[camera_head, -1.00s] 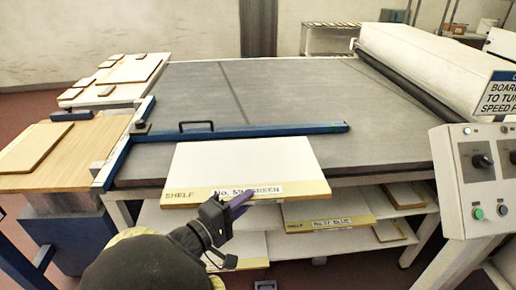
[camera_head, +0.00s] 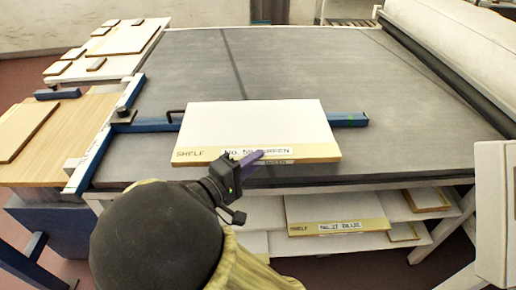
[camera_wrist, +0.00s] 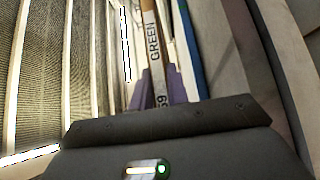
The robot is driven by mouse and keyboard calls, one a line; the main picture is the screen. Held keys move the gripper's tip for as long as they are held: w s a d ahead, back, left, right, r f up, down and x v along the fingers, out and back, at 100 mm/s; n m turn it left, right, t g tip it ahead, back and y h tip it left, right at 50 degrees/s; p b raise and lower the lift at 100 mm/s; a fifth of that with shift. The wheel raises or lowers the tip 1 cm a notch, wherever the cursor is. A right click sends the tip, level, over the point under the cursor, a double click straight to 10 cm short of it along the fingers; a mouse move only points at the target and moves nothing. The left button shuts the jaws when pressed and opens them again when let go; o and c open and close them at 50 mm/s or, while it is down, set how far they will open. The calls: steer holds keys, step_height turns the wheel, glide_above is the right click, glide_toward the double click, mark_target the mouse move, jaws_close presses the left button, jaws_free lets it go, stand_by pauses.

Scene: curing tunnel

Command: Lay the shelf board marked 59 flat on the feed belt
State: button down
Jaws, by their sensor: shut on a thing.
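The shelf board marked 59 (camera_head: 258,122) has a white top and a wood-coloured front edge with a label reading No. 59 and GREEN, partly covered by my finger. My gripper (camera_head: 247,164), with purple fingers, is shut on that front edge. In the wrist view the fingers (camera_wrist: 160,90) sit on both sides of the board's labelled edge (camera_wrist: 155,45). The board looks about level, over the front part of the grey feed belt (camera_head: 330,75), and hides part of a blue bar. I cannot tell whether it touches the belt or bar.
The blue bar (camera_head: 345,120) crosses the belt's front, with a black handle, joining a blue rail (camera_head: 103,140) at left. A wooden side table (camera_head: 60,125) and a white table (camera_head: 120,62) hold boards at left. A shelf below holds a board marked 27 (camera_head: 335,212). A control box stands right.

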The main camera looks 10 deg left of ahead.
steer(key=shift+w+r, duration=0.1)
steer(key=shift+w, duration=0.05)
steer(key=shift+f, duration=3.15)
steer(key=shift+f+b, duration=0.4)
steer(key=shift+f, duration=1.55)
steer(key=c, duration=1.4)
jaws_free()
steer(key=shift+o, duration=0.2)
